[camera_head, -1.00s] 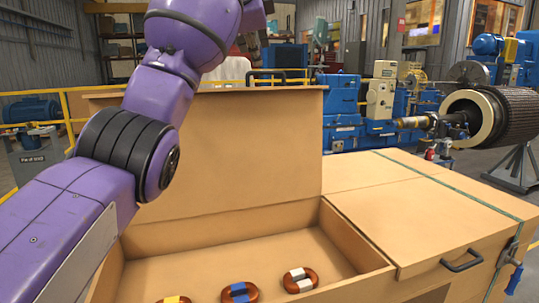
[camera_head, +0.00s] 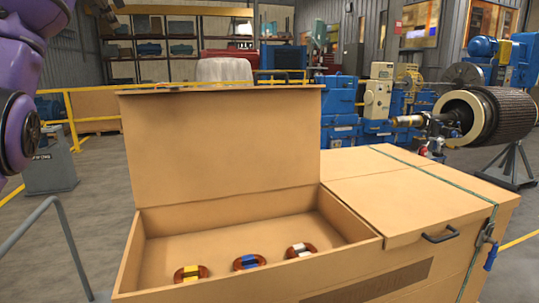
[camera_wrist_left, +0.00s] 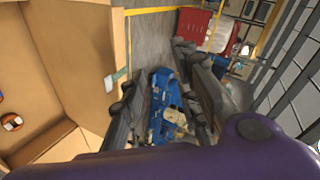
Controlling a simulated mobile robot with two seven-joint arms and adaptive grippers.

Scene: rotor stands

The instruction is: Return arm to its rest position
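My left arm (camera_head: 20,80), purple with dark joints, shows at the left edge of the head view, raised and clear of the wooden crate (camera_head: 220,140). In the left wrist view my left gripper (camera_wrist_left: 157,62) has its two dark fingers apart, with nothing between them but the distant floor and blue machinery. My right gripper is in neither view.
The crate's left compartment is open and holds three ring-shaped coils, marked yellow (camera_head: 191,273), blue (camera_head: 249,262) and white (camera_head: 301,250). Its right part has a closed lid (camera_head: 420,200). A grey rail (camera_head: 70,240) stands left of the crate. A rotor (camera_head: 490,115) sits at right.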

